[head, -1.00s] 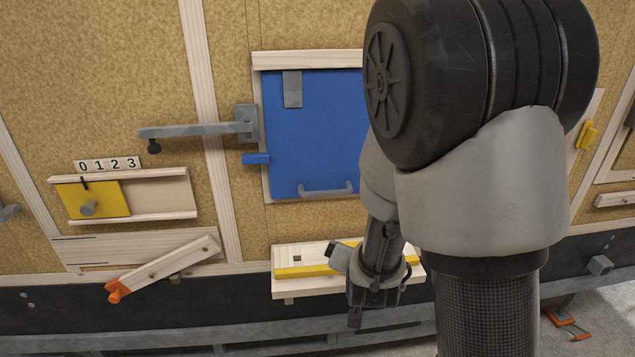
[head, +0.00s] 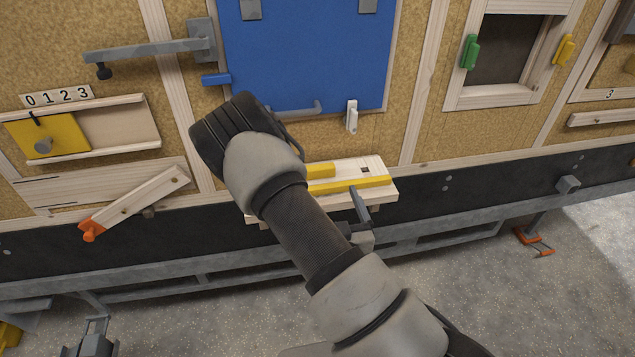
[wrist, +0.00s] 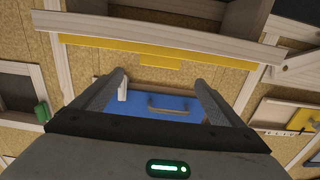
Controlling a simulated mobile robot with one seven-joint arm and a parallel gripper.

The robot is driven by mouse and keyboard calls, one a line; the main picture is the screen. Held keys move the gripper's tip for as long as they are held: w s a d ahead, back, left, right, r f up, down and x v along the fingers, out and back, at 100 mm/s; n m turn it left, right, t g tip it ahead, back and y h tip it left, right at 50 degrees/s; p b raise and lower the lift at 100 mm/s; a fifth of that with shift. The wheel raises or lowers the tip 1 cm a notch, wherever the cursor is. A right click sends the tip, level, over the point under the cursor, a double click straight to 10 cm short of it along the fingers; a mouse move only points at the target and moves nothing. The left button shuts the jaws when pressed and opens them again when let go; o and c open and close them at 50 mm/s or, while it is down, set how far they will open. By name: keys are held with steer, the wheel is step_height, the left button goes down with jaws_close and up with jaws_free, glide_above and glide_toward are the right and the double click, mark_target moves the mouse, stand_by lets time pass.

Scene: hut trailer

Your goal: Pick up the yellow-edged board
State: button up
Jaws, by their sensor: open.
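The yellow-edged board (head: 346,167) is pale wood with yellow strips and a small square hole. It sits low on the wall under the blue door, its left part hidden behind my arm. I cannot tell whether it is separate from the ledge there. In the wrist view the pale board (wrist: 165,27) and its yellow edge span the top. My gripper (head: 360,208) is by the board's front edge, partly hidden by my forearm. In the wrist view my gripper (wrist: 160,82) is open, with nothing held between its fingers.
The blue door (head: 300,60) with a grey handle is above the board, with a white peg (head: 352,116) beside it. A green-handled window frame (head: 510,55) is to the right. A wooden bar with an orange end (head: 135,203) is to the left. Grey rails run below.

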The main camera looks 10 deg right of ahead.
mark_target(319, 171)
steer(key=w+b, duration=0.2)
steer(key=b, duration=0.1)
steer(key=w+b, duration=0.1)
steer(key=shift+w+a+f, duration=0.1)
steer(key=shift+w+f, duration=0.2)
steer(key=shift+w, duration=0.1)
steer(key=w+b, duration=0.1)
steer(key=b, duration=0.3)
steer(key=shift+w+b, duration=0.35)
steer(key=shift+b, duration=0.05)
steer(key=w+b, duration=0.1)
steer(key=w, duration=0.2)
steer(key=w+b, duration=0.1)
steer(key=shift+w+r+b, duration=0.3)
steer(key=shift+w+r, duration=0.05)
steer(key=shift+r, duration=0.05)
steer(key=shift+w, duration=2.75)
steer(key=shift+c, duration=0.2)
steer(key=c, duration=1.5)
steer(key=shift+r, duration=0.1)
steer(key=shift+c, duration=0.4)
